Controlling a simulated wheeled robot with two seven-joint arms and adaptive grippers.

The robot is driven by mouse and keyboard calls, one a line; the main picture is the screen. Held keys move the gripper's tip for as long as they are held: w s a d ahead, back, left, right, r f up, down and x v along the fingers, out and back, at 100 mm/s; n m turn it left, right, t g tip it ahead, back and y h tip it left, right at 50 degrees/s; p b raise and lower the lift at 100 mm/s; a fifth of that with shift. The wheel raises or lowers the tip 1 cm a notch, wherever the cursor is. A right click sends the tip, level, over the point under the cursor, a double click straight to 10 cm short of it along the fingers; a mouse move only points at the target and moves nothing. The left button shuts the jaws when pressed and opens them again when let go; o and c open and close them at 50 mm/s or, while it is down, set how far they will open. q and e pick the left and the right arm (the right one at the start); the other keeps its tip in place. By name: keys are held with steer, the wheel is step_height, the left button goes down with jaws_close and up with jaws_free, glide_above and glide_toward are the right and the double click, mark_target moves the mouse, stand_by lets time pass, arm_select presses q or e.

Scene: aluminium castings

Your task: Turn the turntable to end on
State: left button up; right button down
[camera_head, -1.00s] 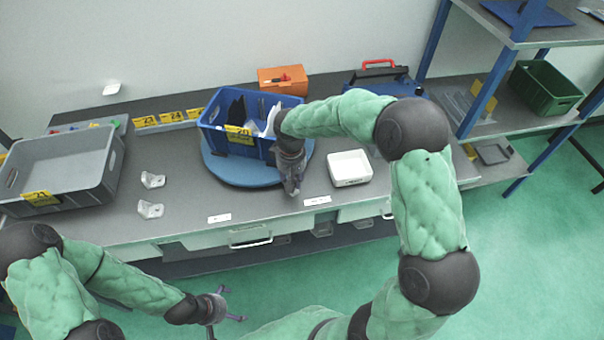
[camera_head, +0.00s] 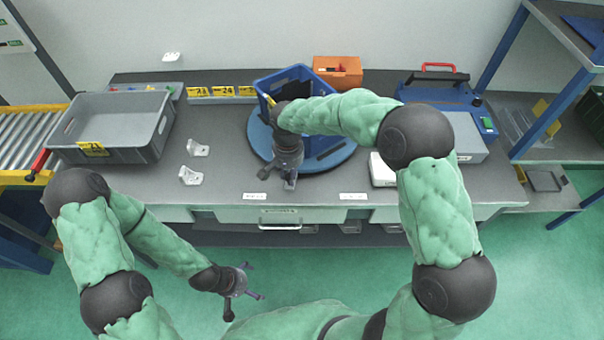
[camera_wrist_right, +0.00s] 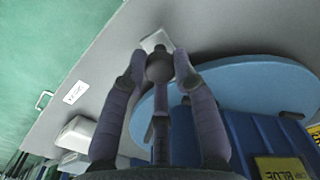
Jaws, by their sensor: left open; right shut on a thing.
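The turntable is a round blue disc (camera_head: 338,157) on the grey bench, and it also shows in the right wrist view (camera_wrist_right: 245,85). A blue bin (camera_head: 265,82) with a yellow label stands on it, turned so the label faces left. My right gripper (camera_head: 290,180) is at the disc's front left edge. In the right wrist view its fingers close round a dark round knob (camera_wrist_right: 160,67) beside the disc; the knob's mounting is hidden. My left gripper (camera_head: 247,290) is open and empty, low in front of the bench, away from the turntable.
A grey bin (camera_head: 160,135) stands at the left, with two white castings (camera_head: 192,176) between it and the disc.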

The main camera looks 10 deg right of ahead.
steer(key=w+a+m, duration=0.2)
steer(key=a, duration=0.1)
steer(key=w+a+m+p, duration=0.1)
steer(key=w+a+m, duration=0.1)
steer(key=w+a, duration=0.1)
steer(key=w+a+m, duration=0.1)
steer(key=w+a, duration=0.1)
steer(key=a, duration=0.2)
steer(key=shift+w+m, duration=0.35)
steer(key=shift+m, duration=0.05)
steer(key=shift+w+a+m+p, duration=0.25)
steer(key=shift+w+a+m, duration=0.15)
steer(key=shift+w, duration=0.25)
steer(key=shift+w+a+m+p, duration=0.3)
steer(key=shift+w+a, duration=0.2)
steer(key=shift+w, duration=0.1)
steer(key=shift+w+r, duration=0.15)
steer(key=c, duration=1.2)
jaws_free()
steer(key=shift+o, duration=1.1)
steer(key=shift+w+a, duration=0.1)
steer(key=shift+a, duration=0.05)
step_height(320, 180, up, 12)
